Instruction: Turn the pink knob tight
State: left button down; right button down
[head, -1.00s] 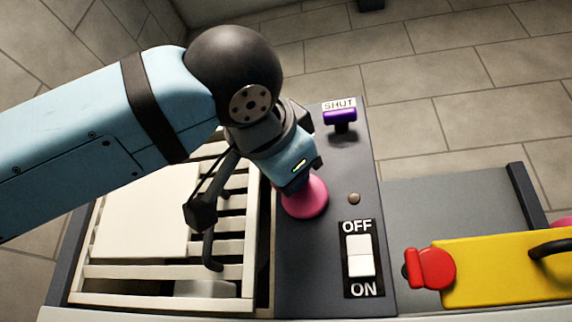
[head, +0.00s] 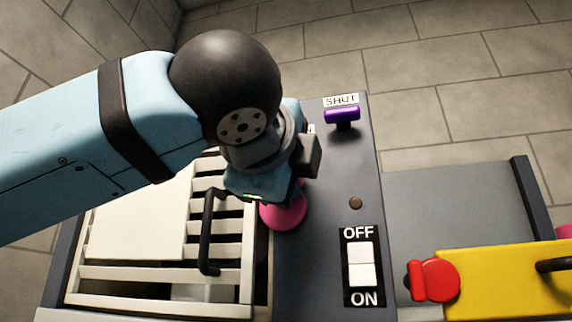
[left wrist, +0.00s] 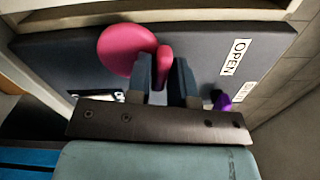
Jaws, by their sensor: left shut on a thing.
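The pink knob (head: 285,215) stands on the dark grey panel, right of the slatted cover. In the left wrist view it shows as a round pink disc with a narrow upright pink grip (left wrist: 163,60). My left gripper (left wrist: 163,82) is over it, its two fingers shut on this narrow part. In the head view my wrist hides the top of the knob and the fingertips. My right gripper is in neither view.
A purple handle (head: 342,116) by a SHUT label is behind the knob. An OFF/ON rocker switch (head: 361,265) and a small brown button (head: 355,203) are to the right. A black bar handle (head: 207,232) is on the left cover. A yellow box (head: 500,280) with a red knob (head: 436,279) lies right.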

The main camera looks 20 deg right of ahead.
pick_arm(q)
jog(key=m, duration=0.3)
jog(key=shift+m+p, duration=0.3)
jog(key=shift+m, duration=0.5)
jog(key=m, duration=0.2)
jog(key=shift+f+m, duration=0.15)
jog(key=shift+m, duration=0.25)
jog(key=m, duration=0.3)
jog(key=shift+a+m, duration=0.1)
jog(key=shift+m, duration=0.2)
jog(key=shift+w+f+m, duration=0.1)
jog(key=shift+f+m, duration=0.05)
jog(key=shift+m, duration=2.05)
jog(key=c, duration=1.1)
grip_release()
jog(key=shift+c, duration=0.2)
jog(key=shift+a, duration=0.1)
